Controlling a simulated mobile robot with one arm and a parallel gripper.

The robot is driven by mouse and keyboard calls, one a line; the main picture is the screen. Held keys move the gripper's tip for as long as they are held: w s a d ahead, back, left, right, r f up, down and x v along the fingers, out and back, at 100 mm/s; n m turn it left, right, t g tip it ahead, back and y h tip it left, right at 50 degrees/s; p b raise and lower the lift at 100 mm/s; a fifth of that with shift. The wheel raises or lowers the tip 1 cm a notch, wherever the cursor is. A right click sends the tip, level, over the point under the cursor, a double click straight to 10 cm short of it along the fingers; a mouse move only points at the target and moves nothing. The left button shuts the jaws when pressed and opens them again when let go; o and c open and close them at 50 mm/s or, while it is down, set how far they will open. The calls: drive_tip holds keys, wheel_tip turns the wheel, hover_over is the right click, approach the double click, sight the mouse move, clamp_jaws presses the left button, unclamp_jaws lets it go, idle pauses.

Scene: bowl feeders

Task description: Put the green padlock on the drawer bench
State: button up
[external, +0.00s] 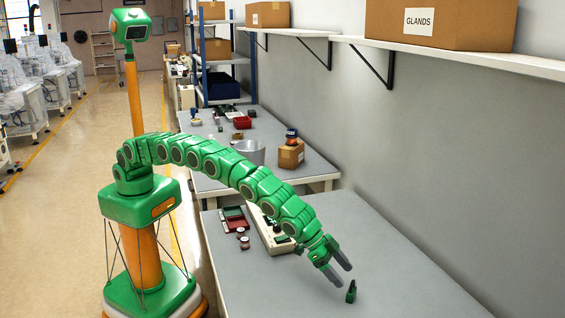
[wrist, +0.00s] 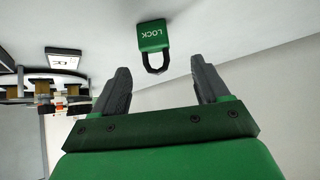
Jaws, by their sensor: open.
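The green padlock (external: 351,295) stands on the grey top of the near bench (external: 390,246), toward its front end. In the wrist view the padlock (wrist: 152,36) shows "LOCK" on its body and a dark shackle pointing toward my gripper. My gripper (external: 345,276) is open and empty, just above and beside the padlock. In the wrist view the padlock lies just beyond the gap between the fingertips (wrist: 160,64), not between the fingers. No drawers are visible, so I cannot tell which bench is the drawer bench.
A long pale box (external: 268,235), a dark red tray (external: 236,220) and small round items lie on the near bench's left side. A farther bench (external: 312,166) holds a carton (external: 291,154) and a metal pot (external: 249,152). A wall shelf (external: 450,55) runs above.

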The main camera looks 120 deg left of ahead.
sight(352, 290)
drive_tip(key=shift+w+d+f, duration=0.15)
drive_tip(key=shift+w+f, duration=0.3)
drive_tip(key=shift+f, duration=0.3)
drive_tip(key=shift+w+d+f, duration=0.15)
drive_tip(key=shift+w+f, duration=0.25)
drive_tip(key=shift+f, duration=0.35)
drive_tip(key=shift+w+f, duration=0.2)
drive_tip(key=shift+w, duration=0.15)
drive_tip(key=shift+w+f, duration=0.35)
drive_tip(key=shift+f, duration=0.1)
drive_tip(key=shift+c, duration=0.4)
drive_tip(key=c, duration=1.2)
